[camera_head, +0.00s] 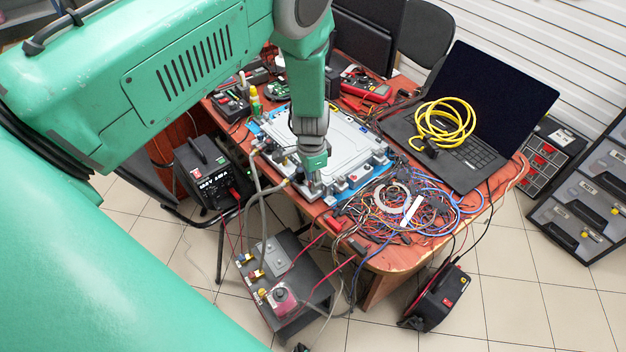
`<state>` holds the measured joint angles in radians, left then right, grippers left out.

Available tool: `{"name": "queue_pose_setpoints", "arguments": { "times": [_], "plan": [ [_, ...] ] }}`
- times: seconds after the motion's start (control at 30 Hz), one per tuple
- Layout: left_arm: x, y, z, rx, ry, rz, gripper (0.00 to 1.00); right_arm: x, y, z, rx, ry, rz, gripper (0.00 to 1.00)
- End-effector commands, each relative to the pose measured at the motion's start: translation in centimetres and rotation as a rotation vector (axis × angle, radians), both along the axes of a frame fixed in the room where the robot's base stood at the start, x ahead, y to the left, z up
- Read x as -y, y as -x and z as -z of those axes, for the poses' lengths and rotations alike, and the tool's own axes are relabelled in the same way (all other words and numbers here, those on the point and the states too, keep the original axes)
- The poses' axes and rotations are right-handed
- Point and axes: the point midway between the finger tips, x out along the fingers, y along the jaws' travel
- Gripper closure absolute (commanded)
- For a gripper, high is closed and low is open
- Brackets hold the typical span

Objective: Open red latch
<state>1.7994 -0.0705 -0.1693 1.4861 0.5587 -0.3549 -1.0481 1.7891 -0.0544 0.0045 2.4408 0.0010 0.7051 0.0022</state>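My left arm comes in from the left and reaches down over the table. My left gripper (314,182) points down at the front edge of a flat silver-grey unit (338,146) lying on a blue mat. The fingertips are small and partly merged with the fittings there, so I cannot tell if they are open or touching anything. Small dark and metal connectors with reddish parts (331,200) line this front edge beside the gripper. I cannot make out the red latch clearly; it may be partly hidden by the gripper. My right gripper is not in view.
Tangled wires (400,212) cover the table's front right. An open laptop (465,150) with a coiled yellow cable (444,124) stands behind them. Grey hoses (262,190) run from the unit to a dark box (283,280) on the floor. A black power unit (207,178) stands at left.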

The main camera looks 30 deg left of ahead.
Motion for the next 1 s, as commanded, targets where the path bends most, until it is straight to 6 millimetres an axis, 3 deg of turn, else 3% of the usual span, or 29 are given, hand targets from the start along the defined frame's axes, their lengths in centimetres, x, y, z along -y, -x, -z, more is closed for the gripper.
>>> {"name": "queue_pose_setpoints", "arguments": {
  "times": [0.27, 0.3, 0.37, 0.4, 1.0],
  "plan": [
    [0.3, 0.48, 0.41, -0.011, -0.007, 0.0, 0.74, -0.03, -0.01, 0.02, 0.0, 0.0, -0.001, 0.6],
    [0.36, 0.48, 0.36, -0.011, -0.008, 0.0, 0.77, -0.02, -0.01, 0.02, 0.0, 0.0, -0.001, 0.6],
    [0.44, 0.45, 0.31, -0.01, -0.009, 0.0, 0.98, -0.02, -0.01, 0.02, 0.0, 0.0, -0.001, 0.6],
    [0.47, 0.43, 0.28, -0.009, -0.008, 0.0, 1.0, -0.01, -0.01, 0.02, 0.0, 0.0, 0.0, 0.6],
    [0.54, 0.11, 0.39, -0.004, -0.002, -0.076, 1.0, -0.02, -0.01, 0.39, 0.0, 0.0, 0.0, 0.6]
  ]
}}
